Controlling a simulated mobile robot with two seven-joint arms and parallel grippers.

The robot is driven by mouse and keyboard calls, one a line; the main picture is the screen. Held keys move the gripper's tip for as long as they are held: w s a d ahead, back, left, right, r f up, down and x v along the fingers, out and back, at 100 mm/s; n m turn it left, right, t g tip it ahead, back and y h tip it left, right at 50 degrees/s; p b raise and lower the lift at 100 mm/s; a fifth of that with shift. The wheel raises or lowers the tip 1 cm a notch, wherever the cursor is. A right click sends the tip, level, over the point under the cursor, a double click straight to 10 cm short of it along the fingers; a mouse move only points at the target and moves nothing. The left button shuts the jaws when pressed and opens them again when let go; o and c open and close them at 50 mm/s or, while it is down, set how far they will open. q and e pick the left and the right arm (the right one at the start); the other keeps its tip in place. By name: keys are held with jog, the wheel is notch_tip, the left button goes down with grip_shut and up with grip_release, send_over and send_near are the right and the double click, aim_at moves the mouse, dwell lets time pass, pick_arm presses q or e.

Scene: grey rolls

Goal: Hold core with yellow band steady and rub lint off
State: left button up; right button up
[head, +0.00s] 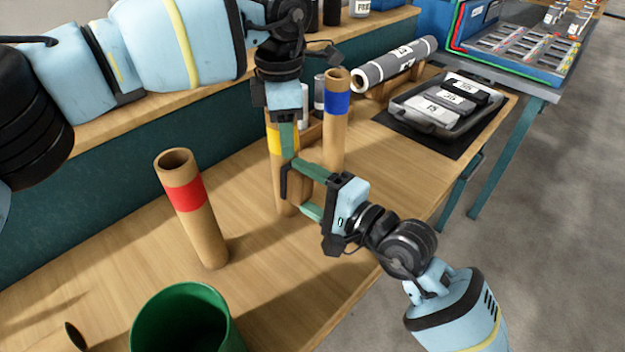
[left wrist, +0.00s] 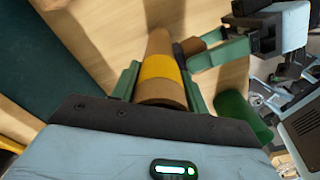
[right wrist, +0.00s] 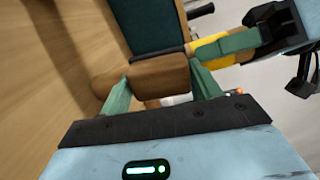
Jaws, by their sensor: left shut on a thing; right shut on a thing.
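The brown core with the yellow band (head: 276,172) stands on the bench, tilted slightly in the head view. My left gripper (head: 287,128) is shut on it near the top, at the yellow band, which also shows in the left wrist view (left wrist: 160,68). My right gripper (head: 305,188) is shut on a brown block with a dark edge (right wrist: 160,76). The block is beside the core, below the band; I cannot tell whether they touch. The grippers hide parts of the core and block. No lint can be made out.
A red-banded core (head: 186,200) stands to the left and a blue-banded core (head: 336,110) just behind. A green bin (head: 186,312) is at the front. A grey roll (head: 395,65) and a dark tray (head: 405,110) are at the back right. Bench between is clear.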

pick_arm(q)
jog(key=shift+s+d, duration=0.1)
jog(key=shift+d, duration=0.1)
pick_arm(e)
jog(key=shift+s+a, duration=0.1)
jog(key=shift+s, duration=0.05)
pick_arm(q)
jog(key=shift+a, duration=0.1)
pick_arm(e)
jog(key=shift+v, duration=3)
jog(key=v, duration=0.3)
pick_arm(q)
jog(key=o, duration=1.1)
notch_tip(320, 180, up, 12)
jog(key=shift+r, duration=0.1)
